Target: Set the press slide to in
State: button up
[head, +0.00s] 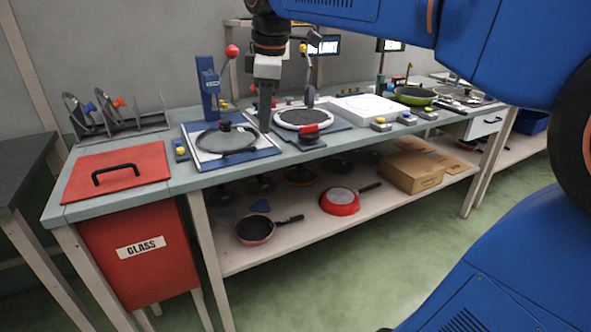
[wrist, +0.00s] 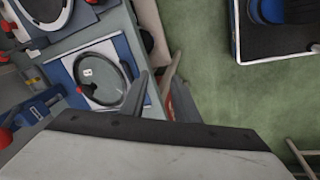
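The press shows in the head view as a blue column (head: 208,88) with a red-ball lever (head: 232,51), behind a blue base plate (head: 263,153) with a white top. A round glass lid (head: 228,139) with a dark knob lies on that plate. The plate (wrist: 137,48) and glass lid (wrist: 110,88) also show in the wrist view. I cannot tell which part is the slide or how it is set. My gripper (head: 264,118) points down, right of the column and behind the lid. In the wrist view its fingers (wrist: 160,102) stand apart with nothing between them.
Pans and a cardboard box (head: 412,172) fill the lower shelf.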

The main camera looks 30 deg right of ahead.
jog(key=s+d+f+m+t, duration=0.1)
jog(key=s+d+f+m, duration=0.1)
jog(key=s+f+m, duration=0.4)
jog(key=s+f, duration=0.3)
jog(key=s, duration=0.1)
jog(key=shift+s+f, duration=0.15)
jog(key=shift+f, duration=0.2)
jog(key=shift+d, duration=0.1)
notch_tip(320, 180, up, 15)
jog(key=n+g, duration=0.2)
jog(key=n, duration=0.9)
send_over(242, 151)
jog(key=s, duration=0.3)
jog(key=w+f, duration=0.1)
jog(key=f, duration=0.4)
jog(key=w+f, duration=0.1)
jog(key=f, duration=0.5)
jog(key=w+f, duration=0.1)
jog(key=f, duration=0.4)
jog(key=shift+f, duration=0.4)
grip_shut()
